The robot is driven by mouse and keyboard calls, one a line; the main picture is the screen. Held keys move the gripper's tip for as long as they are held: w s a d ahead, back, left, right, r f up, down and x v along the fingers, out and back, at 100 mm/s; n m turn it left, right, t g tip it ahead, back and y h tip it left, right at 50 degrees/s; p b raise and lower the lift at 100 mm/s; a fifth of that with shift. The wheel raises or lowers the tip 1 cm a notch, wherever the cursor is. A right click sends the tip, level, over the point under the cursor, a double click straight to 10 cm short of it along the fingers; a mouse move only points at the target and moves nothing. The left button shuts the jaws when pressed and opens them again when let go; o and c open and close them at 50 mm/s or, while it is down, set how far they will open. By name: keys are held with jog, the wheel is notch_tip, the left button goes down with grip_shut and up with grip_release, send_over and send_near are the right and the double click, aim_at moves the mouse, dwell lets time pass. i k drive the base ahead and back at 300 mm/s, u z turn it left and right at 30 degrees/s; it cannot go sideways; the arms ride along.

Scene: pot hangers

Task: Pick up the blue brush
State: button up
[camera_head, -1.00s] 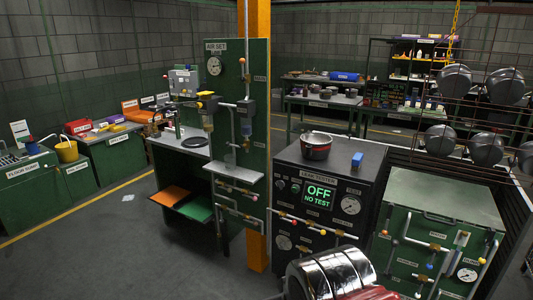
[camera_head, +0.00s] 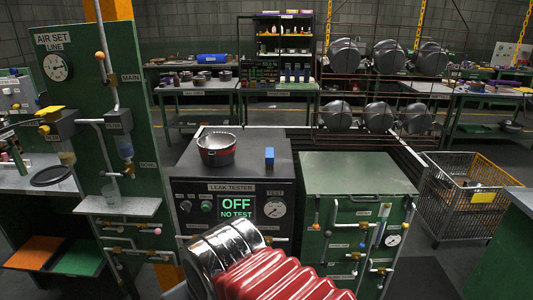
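A small blue upright block-like thing (camera_head: 269,156) stands on the dark top of the leak tester (camera_head: 235,187), right of a pot. It is the nearest blue object, but it is too small to tell whether it is the brush; no bristles show. My gripper is not in view. A chrome and red ribbed part at the bottom middle looks like my own arm and covers the lower front of the tester.
A red-banded metal pot (camera_head: 216,149) sits on the tester. A green cabinet (camera_head: 358,174) adjoins it at right, and a tall green gauge panel (camera_head: 90,80) stands at left. A wire cart (camera_head: 465,205) stands far right. Round pots (camera_head: 345,55) hang on a rack behind.

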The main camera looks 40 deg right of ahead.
aim_at(269, 151)
jog(key=z, duration=0.2)
jog(key=i, duration=0.9)
jog(key=z, duration=0.5)
jog(key=i, duration=0.8)
jog(key=z, duration=0.2)
